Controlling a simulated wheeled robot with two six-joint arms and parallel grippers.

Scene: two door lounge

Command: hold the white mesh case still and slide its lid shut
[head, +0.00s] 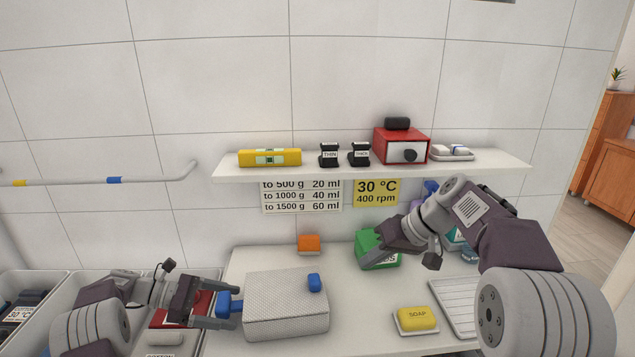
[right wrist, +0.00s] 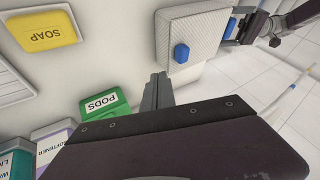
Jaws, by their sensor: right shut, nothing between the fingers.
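The white mesh case (head: 283,309) stands on the white counter, with a blue knob (head: 314,283) on the right of its top and a blue tab (head: 228,304) on its left side. The case also shows in the right wrist view (right wrist: 197,35), with the knob (right wrist: 181,53) on top. I cannot tell how far the lid is slid. My left gripper (head: 232,305) has its fingers apart, one on each side of the blue tab; contact is unclear. My right gripper (head: 366,262) is shut and empty, right of the case and in front of the green box. Its fingers show in the wrist view (right wrist: 157,88).
A green PODS box (head: 385,257) stands partly behind my right gripper. A yellow soap (head: 418,318) lies in a dish to the right, beside a ribbed tray (head: 455,307). An orange block (head: 309,243) stands behind the case. A shelf (head: 470,168) overhangs the back. Counter between case and soap is clear.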

